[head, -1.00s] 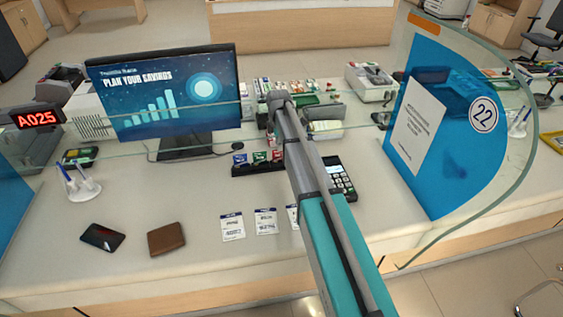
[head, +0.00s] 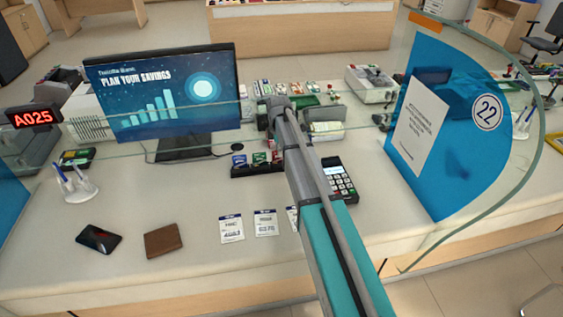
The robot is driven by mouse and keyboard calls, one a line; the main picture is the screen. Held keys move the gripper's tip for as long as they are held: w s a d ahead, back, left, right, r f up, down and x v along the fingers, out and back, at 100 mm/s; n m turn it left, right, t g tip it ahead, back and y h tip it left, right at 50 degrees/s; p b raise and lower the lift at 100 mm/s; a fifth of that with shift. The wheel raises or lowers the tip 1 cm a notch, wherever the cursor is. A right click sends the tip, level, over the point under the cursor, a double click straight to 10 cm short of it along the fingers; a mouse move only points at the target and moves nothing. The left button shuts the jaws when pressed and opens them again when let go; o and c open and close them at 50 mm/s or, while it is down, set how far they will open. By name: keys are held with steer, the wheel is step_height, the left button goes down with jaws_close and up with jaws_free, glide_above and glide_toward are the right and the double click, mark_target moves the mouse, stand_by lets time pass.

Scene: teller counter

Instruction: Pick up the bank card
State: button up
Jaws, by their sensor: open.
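I cannot pick out the bank card for certain. Small blue, green and red cards or packets (head: 260,158) stand in a low black rack (head: 257,171) in front of the monitor, too small to identify. White printed slips (head: 232,228) lie in a row near the counter's front edge, the rightmost partly hidden by my arm. My arm reaches from the lower right over the counter, its grey far end near the rack. The fingers of my gripper do not show; they are hidden at or behind that end.
A dark phone-like object (head: 99,239) and a brown wallet (head: 164,239) lie at front left. A pen holder (head: 78,186), a monitor (head: 165,98) and a card terminal (head: 338,180) stand on the counter. Clear glass crosses it, with a blue panel (head: 450,130) at right.

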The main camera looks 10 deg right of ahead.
steer(key=shift+f+b, duration=1.3)
steer(key=shift+f, duration=0.35)
jaws_close()
